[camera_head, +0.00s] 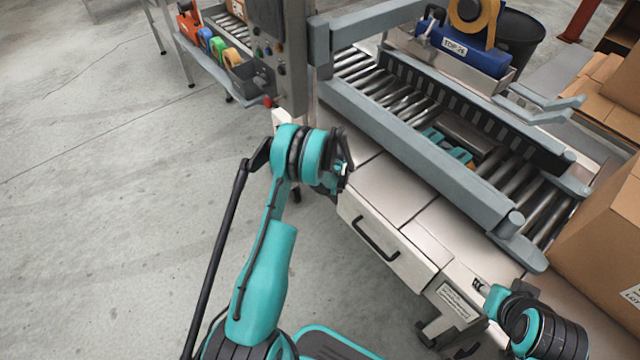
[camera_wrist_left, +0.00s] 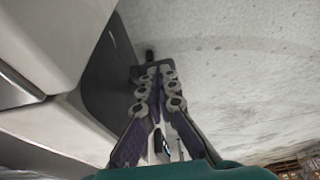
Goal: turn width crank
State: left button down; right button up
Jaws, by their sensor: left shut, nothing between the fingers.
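My left gripper (camera_head: 343,172) is by the near left end of the conveyor frame, just beyond the teal wrist in the head view. In the left wrist view its two fingers (camera_wrist_left: 153,70) are shut together and empty. A small black knob (camera_wrist_left: 149,54) shows right at the fingertips, beside a dark panel; it may be the crank's handle. I cannot tell whether the fingers touch it. I cannot make out the rest of the width crank in the head view, where my wrist and gripper cover that spot.
The roller conveyor (camera_head: 400,130) has grey side rails. Below it is a white cabinet with a black drawer handle (camera_head: 374,240). A control post (camera_head: 283,50) stands behind my left gripper. A cardboard box (camera_head: 605,225) is at the right. The floor at the left is clear.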

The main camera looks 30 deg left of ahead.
pick_arm(q)
jog(key=shift+d+f, duration=0.15)
jog(key=shift+s+d+f, duration=0.2)
jog(key=shift+d+f, duration=0.25)
jog(key=shift+f, duration=0.3)
jog(key=shift+s+d+f, duration=0.2)
jog(key=shift+d+f, duration=0.2)
jog(key=shift+f, duration=0.3)
